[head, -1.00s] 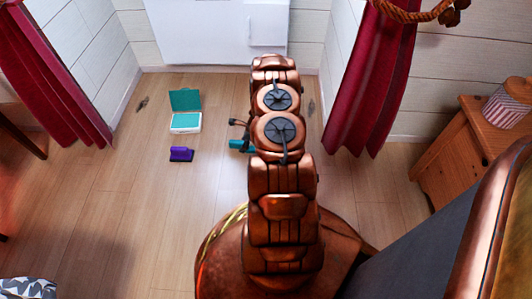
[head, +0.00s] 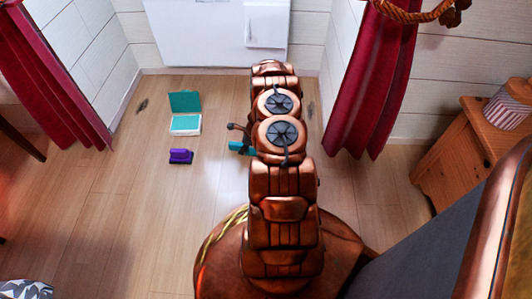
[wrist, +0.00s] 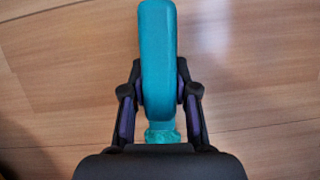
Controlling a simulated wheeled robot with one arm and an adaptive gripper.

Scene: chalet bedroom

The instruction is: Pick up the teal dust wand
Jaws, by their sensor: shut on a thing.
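The teal dust wand (wrist: 158,60) lies between the two fingers of my gripper (wrist: 159,100) in the wrist view, with the dark finger pads against both its sides. Its long rounded end points up in that view, and a narrower teal part shows near the palm. My gripper is shut on it. In the head view a teal piece of the wand (head: 240,147) shows beside my arm; the rest is hidden behind the arm. Wood floor lies under the wand; I cannot tell whether it touches the floor.
An open teal and white case (head: 186,124) and a purple object (head: 181,156) lie on the floor to the left. Red curtains (head: 372,80) hang on both sides. A wooden cabinet (head: 470,150) stands at the right.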

